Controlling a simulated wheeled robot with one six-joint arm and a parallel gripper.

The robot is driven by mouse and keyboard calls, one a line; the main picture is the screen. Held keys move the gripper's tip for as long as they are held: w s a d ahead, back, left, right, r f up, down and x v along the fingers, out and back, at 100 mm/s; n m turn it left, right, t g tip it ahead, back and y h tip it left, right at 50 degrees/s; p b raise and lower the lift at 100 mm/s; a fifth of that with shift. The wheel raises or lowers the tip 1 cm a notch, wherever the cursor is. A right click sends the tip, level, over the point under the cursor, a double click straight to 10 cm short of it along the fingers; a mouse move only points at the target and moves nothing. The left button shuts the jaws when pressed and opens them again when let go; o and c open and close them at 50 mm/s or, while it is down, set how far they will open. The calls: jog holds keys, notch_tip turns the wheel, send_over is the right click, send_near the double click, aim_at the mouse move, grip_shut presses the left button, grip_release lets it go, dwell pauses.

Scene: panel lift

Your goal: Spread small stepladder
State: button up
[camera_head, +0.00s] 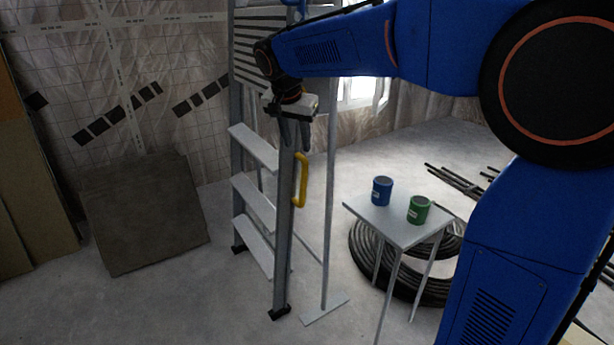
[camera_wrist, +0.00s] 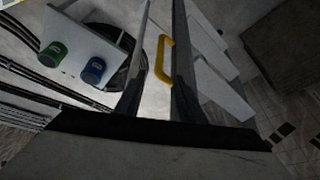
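The grey stepladder (camera_head: 255,203) stands upright left of centre in the head view, with several flat steps and black feet. A yellow handle (camera_head: 301,180) sits on its near side rail; it also shows in the wrist view (camera_wrist: 162,58). My gripper (camera_head: 296,146) points down beside the upper part of that rail, just above the handle. In the wrist view its fingers (camera_wrist: 157,95) are apart, with the handle beyond them and nothing clearly held. Whether a finger touches the rail, I cannot tell. The ladder's top is partly hidden by my arm.
A small grey table (camera_head: 389,222) with a blue can (camera_head: 381,191) and a green can (camera_head: 419,210) stands to the right. Black coiled hose (camera_head: 362,254) lies behind it. A thin pole with a flat foot plate (camera_head: 325,309) stands just right of the ladder. A brown board (camera_head: 146,213) leans left.

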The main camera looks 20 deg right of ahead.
aim_at(303, 173)
jog(key=x, duration=1.7)
jog(key=shift+s+d, duration=0.1)
jog(key=shift+c, duration=0.4)
grip_shut()
